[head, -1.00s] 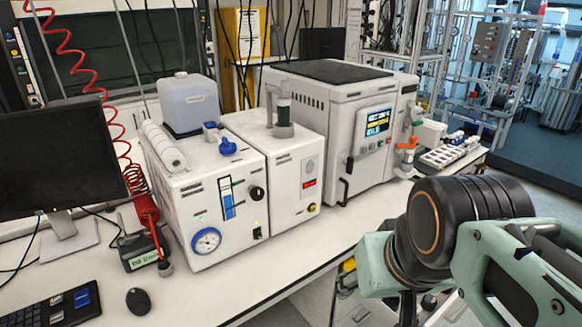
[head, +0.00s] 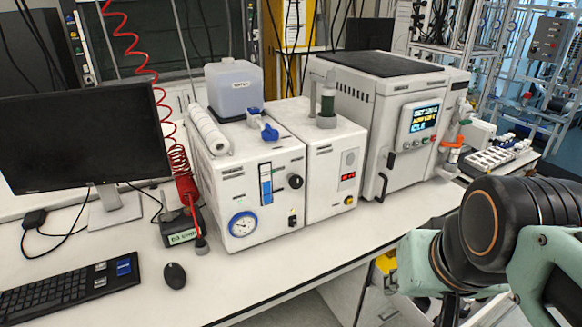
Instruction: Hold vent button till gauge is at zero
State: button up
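A round gauge (head: 243,224) with a blue rim and white face is low on the front of the left white unit (head: 262,208). Its needle is too small to read. No control is legibly marked as the vent button. A black knob (head: 295,181) and a small black switch (head: 292,221) are on the same front. A small yellow button (head: 349,200) is on the middle unit, below a red display (head: 348,177). My arm shows at the lower right, apart from these fronts. My gripper's fingertips are not in view.
A monitor (head: 85,140), keyboard (head: 72,288) and mouse (head: 175,276) occupy the bench's left. A red coiled hose (head: 180,160) hangs beside the left unit. A large white reactor (head: 398,125) with a screen and handle stands at right. The bench strip (head: 290,255) before the units is clear.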

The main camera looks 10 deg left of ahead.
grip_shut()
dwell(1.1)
